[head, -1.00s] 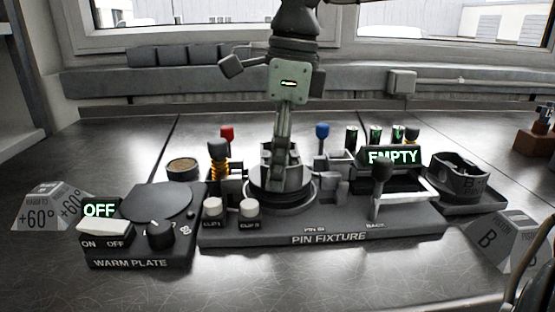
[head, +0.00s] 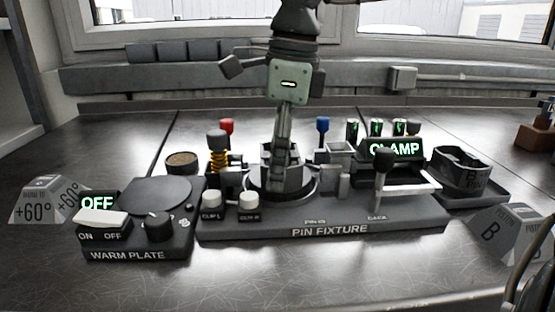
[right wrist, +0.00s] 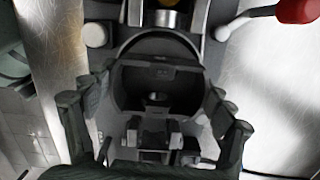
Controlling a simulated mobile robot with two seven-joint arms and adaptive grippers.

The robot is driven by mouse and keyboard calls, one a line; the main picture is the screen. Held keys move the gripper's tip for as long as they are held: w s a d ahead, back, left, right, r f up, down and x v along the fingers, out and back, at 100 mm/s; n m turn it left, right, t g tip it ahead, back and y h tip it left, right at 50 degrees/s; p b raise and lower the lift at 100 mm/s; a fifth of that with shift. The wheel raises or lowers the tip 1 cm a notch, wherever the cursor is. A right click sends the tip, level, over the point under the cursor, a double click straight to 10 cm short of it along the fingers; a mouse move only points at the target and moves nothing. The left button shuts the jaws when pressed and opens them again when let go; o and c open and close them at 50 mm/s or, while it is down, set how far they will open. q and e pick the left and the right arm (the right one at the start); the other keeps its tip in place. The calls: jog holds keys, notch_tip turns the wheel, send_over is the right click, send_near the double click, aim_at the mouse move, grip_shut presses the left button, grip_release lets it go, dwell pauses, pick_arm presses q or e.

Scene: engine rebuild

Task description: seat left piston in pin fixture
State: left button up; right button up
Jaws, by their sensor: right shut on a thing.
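The pin fixture (head: 330,230) stands in the middle of the bench, and its display (head: 396,149) reads CLAMP. My right gripper (head: 282,180) points straight down over the round seat (head: 308,192) of the fixture. In the right wrist view my gripper (right wrist: 158,118) is shut on a dark, hollow piston (right wrist: 155,90), which sits within the seat's ring. In the head view the gripper largely hides that piston, and I cannot tell if it rests fully on the seat. My left gripper is not in view.
The warm plate (head: 138,252), its display reading OFF, stands at left. A spring post (head: 217,155), a red knob (head: 227,127) and a blue knob (head: 322,126) stand around the seat.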

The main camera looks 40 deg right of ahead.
dwell(0.4)
jog(key=o, duration=1.5)
jog(key=shift+c, duration=0.2)
jog(key=shift+r, duration=0.1)
jog(key=shift+r+p, duration=1.45)
jog(key=shift+r, duration=1.6)
jog(key=shift+f, duration=0.15)
